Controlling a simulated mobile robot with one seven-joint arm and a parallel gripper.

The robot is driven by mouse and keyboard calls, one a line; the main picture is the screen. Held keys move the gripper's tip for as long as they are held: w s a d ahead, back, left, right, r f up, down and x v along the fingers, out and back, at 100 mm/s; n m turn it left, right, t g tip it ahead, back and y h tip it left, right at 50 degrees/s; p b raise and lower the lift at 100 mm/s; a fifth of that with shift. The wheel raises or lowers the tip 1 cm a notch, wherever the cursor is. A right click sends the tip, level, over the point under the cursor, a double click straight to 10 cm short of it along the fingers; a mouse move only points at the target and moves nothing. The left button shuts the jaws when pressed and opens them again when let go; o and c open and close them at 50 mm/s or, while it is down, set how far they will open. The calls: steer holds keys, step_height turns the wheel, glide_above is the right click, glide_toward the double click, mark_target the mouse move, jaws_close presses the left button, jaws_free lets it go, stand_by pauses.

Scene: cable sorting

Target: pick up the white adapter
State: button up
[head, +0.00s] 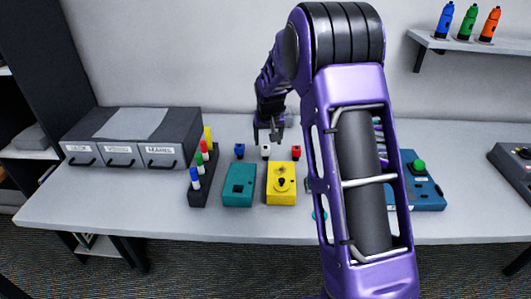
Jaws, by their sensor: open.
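The white adapter (265,152) is a small block on the grey table, between a blue adapter (239,151) on its left and a red adapter (296,153) on its right. My gripper (268,139) points down just behind and above the white adapter, with its fingers apart. Nothing shows between the fingers. From this view I cannot tell the exact gap between the fingertips and the adapter.
A teal box (239,186) and a yellow box (281,186) stand in front of the adapters. A dark rack (203,187) with coloured pegs and a grey drawer unit (130,127) are to the left. A blue box with a green button (425,190) is to the right.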

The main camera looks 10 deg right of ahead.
mark_target(266, 147)
steer(key=x, duration=0.4)
steer(key=shift+s+a+f, duration=0.15)
steer(key=shift+a+f, duration=0.05)
steer(key=shift+a, duration=0.2)
steer(key=shift+w+f, duration=0.25)
steer(key=shift+f, duration=0.2)
jaws_close()
